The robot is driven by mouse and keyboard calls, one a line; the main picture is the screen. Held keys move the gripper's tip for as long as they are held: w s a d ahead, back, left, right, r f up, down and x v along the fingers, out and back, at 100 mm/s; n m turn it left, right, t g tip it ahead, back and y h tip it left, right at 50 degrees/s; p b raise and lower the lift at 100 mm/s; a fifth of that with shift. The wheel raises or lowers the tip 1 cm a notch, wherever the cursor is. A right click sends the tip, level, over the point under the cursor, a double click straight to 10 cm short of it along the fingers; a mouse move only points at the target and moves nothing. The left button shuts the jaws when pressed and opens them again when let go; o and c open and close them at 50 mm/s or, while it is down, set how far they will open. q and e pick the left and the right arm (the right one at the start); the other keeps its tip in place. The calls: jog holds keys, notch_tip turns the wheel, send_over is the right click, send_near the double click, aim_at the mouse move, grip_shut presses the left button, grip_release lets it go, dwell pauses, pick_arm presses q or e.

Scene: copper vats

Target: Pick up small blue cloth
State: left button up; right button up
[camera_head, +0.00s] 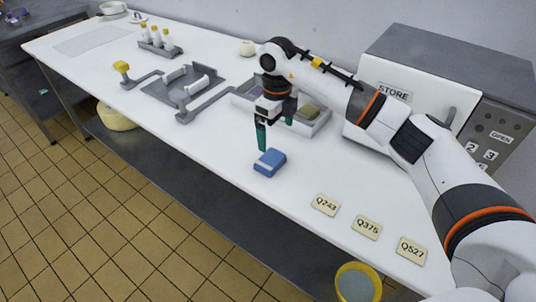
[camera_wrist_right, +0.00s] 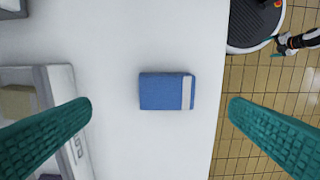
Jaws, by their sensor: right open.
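The small blue cloth (camera_head: 269,163) lies folded on the white table near its front edge. It has a pale stripe along one side. In the right wrist view the cloth (camera_wrist_right: 165,91) lies between the two teal fingers, lower down on the table and apart from them. My right gripper (camera_head: 275,135) is open and empty, above and just behind the cloth in the head view. Its teal fingers also show spread wide in the right wrist view (camera_wrist_right: 160,115).
A grey tray (camera_head: 317,128) with items stands close behind the right gripper. A STORE box (camera_head: 395,95) stands at the back right. Labels, such as Q243 (camera_head: 325,205), lie at the front right. A grey fixture (camera_head: 185,88) stands left. The table around the cloth is clear.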

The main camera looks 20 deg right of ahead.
aim_at(275, 161)
notch_tip(275, 161, down, 4)
jog(key=shift+s+r, duration=0.1)
jog(key=shift+s, duration=0.05)
jog(key=shift+a+f, duration=0.1)
jog(key=shift+f, duration=0.25)
jog(key=shift+s+a+f+p, duration=0.1)
jog(key=shift+s+f+p, duration=0.1)
jog(key=shift+f+p, duration=0.55)
notch_tip(275, 161, down, 3)
jog(key=shift+s+r, duration=0.1)
jog(key=shift+r, duration=0.1)
jog(key=shift+f, duration=0.45)
jog(key=c, duration=1.1)
pick_arm(q)
jog(key=shift+s+r+b, duration=0.25)
jog(key=shift+s+b, duration=0.3)
jog(key=shift+s, duration=0.75)
pick_arm(e)
notch_tip(275, 161, up, 10)
